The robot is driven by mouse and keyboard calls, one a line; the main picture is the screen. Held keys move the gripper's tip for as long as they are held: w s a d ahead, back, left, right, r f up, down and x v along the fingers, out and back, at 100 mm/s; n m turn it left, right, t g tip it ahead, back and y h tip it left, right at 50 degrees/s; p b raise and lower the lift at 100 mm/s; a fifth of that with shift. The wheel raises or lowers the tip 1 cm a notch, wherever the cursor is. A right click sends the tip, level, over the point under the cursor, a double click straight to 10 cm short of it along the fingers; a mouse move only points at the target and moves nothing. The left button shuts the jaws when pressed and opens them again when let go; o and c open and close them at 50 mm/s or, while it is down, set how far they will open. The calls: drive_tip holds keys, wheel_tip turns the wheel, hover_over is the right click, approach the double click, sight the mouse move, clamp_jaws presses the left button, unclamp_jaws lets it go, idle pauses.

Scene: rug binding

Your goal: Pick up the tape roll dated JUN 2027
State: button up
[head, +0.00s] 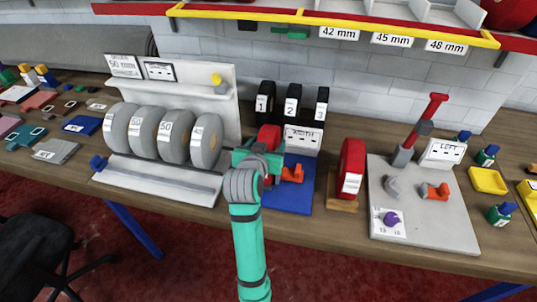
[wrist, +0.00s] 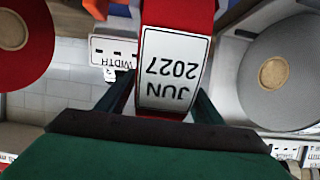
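The red tape roll with a white label reading JUN 2027 (wrist: 177,67) fills the middle of the wrist view, its print upside down. My gripper (wrist: 168,92) has one finger on each side of this roll, close against its sides, and appears shut on it. In the head view my gripper (head: 262,152) is at the blue board, right of the grey rolls. The red roll (head: 269,136) shows just behind it, partly hidden by the gripper. Whether it rests on something or is held clear cannot be told.
Several grey rolls (head: 175,136) stand on a white rack to the left. Another red roll (head: 351,166) stands on a wooden block to the right. A WIDTH sign (head: 302,138) and black numbered holders (head: 292,103) are behind. A grey board (head: 440,215) with a red-handled tool lies further right.

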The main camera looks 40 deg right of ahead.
clamp_jaws()
drive_tip(key=shift+r, duration=0.15)
